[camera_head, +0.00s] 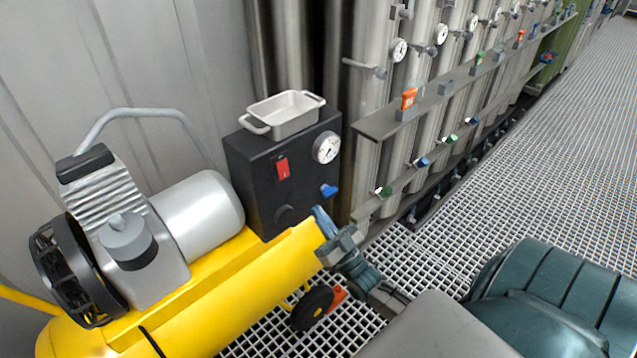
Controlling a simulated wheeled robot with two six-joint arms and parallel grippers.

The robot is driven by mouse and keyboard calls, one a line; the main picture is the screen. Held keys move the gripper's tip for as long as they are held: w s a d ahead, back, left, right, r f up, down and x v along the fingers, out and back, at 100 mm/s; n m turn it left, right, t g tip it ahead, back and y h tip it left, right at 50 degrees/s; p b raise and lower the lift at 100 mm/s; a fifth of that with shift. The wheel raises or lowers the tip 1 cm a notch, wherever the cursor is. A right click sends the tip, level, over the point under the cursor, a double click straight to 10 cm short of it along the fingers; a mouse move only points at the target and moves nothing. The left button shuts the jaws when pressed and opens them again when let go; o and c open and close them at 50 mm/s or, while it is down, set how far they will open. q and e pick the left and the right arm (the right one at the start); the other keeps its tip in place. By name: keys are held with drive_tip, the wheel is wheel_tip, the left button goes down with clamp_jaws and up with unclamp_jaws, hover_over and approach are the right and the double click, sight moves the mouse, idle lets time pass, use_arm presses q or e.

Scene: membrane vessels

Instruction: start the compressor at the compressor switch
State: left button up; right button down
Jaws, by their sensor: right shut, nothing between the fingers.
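The compressor (200,212) has a yellow tank, a grey motor and a finned head, and stands at the left. A black control box (253,199) stands at the tank's right end. The red compressor switch (282,168) is on its front face, beside a round white gauge (326,147) and above a blue knob (329,190). My right gripper (322,220) is shut and empty, in front of the tank's right end. In the picture it is below and right of the switch, apart from it. My left gripper is not in view.
A light metal tray (284,115) sits on top of the control box. Tall steel vessels (375,95) with gauges and valves line the wall to the right. A grated floor (540,165) is open at the right.

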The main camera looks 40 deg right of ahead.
sight(284, 175)
drive_tip(key=x, duration=0.3)
drive_tip(key=f+x, duration=0.1)
drive_tip(key=x, duration=0.2)
drive_tip(key=w+p+x, duration=0.1)
drive_tip(key=x, duration=0.2)
drive_tip(key=shift+w+a+f, duration=0.1)
drive_tip(key=shift+f, duration=0.3)
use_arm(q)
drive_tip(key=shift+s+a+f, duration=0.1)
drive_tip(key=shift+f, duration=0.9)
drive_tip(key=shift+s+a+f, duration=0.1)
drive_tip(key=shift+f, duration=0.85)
use_arm(e)
drive_tip(key=shift+w+f, duration=0.1)
drive_tip(key=shift+w, duration=0.5)
drive_tip(key=shift+w+f+t+b, duration=0.15)
drive_tip(key=shift+w+t+b, duration=0.15)
drive_tip(key=shift+b, duration=0.7)
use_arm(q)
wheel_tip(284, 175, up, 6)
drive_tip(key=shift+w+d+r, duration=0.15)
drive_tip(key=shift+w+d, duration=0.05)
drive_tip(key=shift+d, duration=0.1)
use_arm(e)
drive_tip(key=shift+a, duration=0.1)
